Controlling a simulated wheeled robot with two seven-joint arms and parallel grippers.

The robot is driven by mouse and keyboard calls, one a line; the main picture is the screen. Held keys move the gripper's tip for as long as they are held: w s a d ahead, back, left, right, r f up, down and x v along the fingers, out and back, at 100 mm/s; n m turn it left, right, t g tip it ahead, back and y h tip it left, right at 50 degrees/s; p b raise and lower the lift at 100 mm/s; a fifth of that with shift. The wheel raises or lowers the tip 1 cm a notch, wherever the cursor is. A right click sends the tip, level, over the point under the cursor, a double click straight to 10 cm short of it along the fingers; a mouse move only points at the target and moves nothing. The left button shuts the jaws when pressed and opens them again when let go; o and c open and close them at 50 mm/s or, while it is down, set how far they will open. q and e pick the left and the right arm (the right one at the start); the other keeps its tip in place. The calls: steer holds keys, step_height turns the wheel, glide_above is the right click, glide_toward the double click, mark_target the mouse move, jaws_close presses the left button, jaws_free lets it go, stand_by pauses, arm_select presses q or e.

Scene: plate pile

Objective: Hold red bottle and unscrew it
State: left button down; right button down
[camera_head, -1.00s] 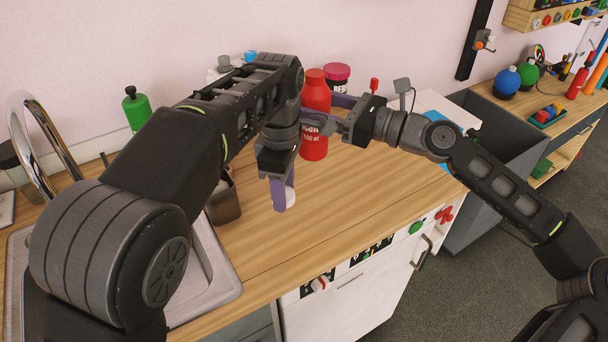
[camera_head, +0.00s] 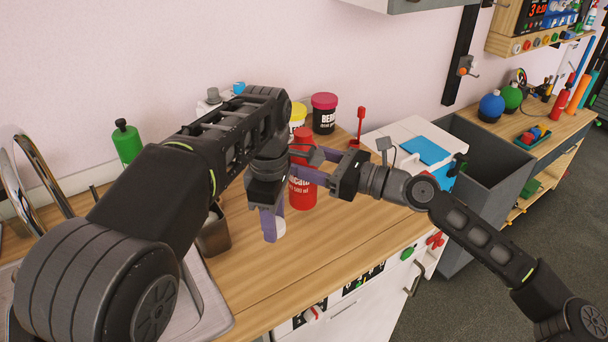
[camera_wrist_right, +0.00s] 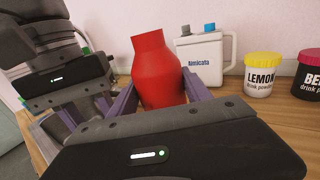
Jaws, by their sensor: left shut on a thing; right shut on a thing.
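The red bottle (camera_head: 302,192) stands upright at the counter, its lower part labelled. My right gripper (camera_head: 310,165) is shut around its upper body with purple fingers. In the right wrist view the bottle (camera_wrist_right: 160,75) shows a bare neck with no cap on it, between the fingers. My left gripper (camera_head: 271,222) points down in front and to the left of the bottle, apart from it. It is shut on a small white round piece (camera_head: 279,227), which looks like a cap. The fingers partly hide this piece. Whether the bottle's base touches the counter is unclear.
A yellow-lidded lemon jar (camera_wrist_right: 260,78) and a pink-lidded jar (camera_head: 323,114) stand behind the bottle, near a white jug (camera_wrist_right: 200,58). A metal container (camera_head: 214,232) and sink (camera_head: 205,310) lie left. The wooden counter (camera_head: 350,242) in front is clear.

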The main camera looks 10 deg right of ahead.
steer(key=shift+f, duration=2.05)
steer(key=shift+f, duration=0.15)
steer(key=shift+c, duration=2.3)
jaws_free()
steer(key=shift+d, duration=0.1)
arm_select(q)
steer(key=shift+f+b, duration=0.9)
arm_select(e)
steer(key=v, duration=1.1)
steer(key=shift+s+d, duration=0.25)
steer(key=shift+s, duration=0.1)
